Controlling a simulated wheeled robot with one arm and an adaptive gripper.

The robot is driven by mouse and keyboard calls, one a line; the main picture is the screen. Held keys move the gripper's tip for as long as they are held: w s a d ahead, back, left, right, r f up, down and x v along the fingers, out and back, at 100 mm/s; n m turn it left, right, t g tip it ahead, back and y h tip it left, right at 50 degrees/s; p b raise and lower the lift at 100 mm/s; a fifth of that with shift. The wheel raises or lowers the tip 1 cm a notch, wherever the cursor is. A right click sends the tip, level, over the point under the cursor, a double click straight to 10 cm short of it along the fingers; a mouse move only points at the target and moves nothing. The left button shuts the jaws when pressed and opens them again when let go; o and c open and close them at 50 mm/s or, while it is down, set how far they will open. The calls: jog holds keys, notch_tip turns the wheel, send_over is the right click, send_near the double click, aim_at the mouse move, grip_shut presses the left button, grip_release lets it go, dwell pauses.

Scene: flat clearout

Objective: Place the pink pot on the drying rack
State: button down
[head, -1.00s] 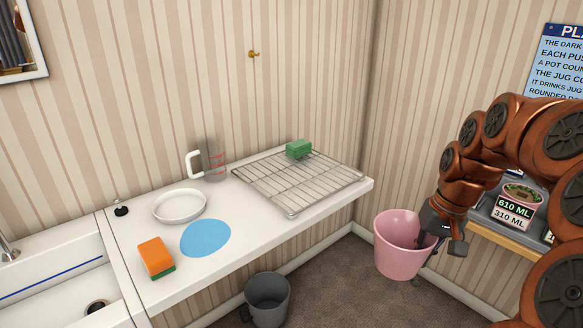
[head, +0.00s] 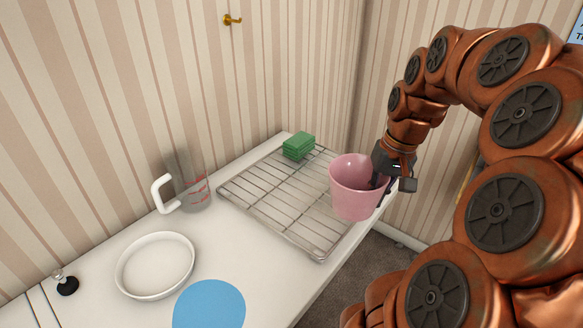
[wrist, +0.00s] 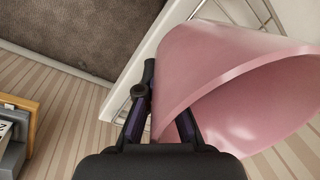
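The pink pot (head: 353,190) is upright in the head view, in front of the right end of the drying rack (head: 262,214). My gripper (head: 384,178) is at the pot's right rim. In the wrist view the gripper (wrist: 163,115) has one finger outside the pot (wrist: 215,75) and one inside, closed on its wall. The rack is a wire grid lying on the white counter. I cannot tell whether the pot touches the rack or hangs above it.
A green sponge (head: 299,146) lies on the rack's far corner. A clear measuring jug (head: 190,188), a white dish (head: 155,264) and a blue round mat (head: 209,306) are on the counter to the left. The rack's middle and left are bare.

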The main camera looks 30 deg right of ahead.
jog(key=shift+w+d, duration=0.25)
jog(key=shift+w, duration=0.5)
jog(key=w+d+p, duration=0.1)
jog(key=w+d, duration=0.2)
jog(key=w+d+f+p, duration=0.1)
jog(key=w+d, duration=0.2)
jog(key=w, duration=0.1)
jog(key=w+d+p, duration=0.1)
jog(key=w+d, duration=0.2)
jog(key=w, duration=0.1)
jog(key=shift+w+d+f, duration=0.2)
jog(key=shift+d, duration=0.2)
jog(key=shift+f+p, duration=0.45)
jog(key=shift+f, duration=1.35)
jog(key=shift+f, duration=0.15)
jog(key=c, duration=1.8)
grip_release()
jog(key=o, duration=0.5)
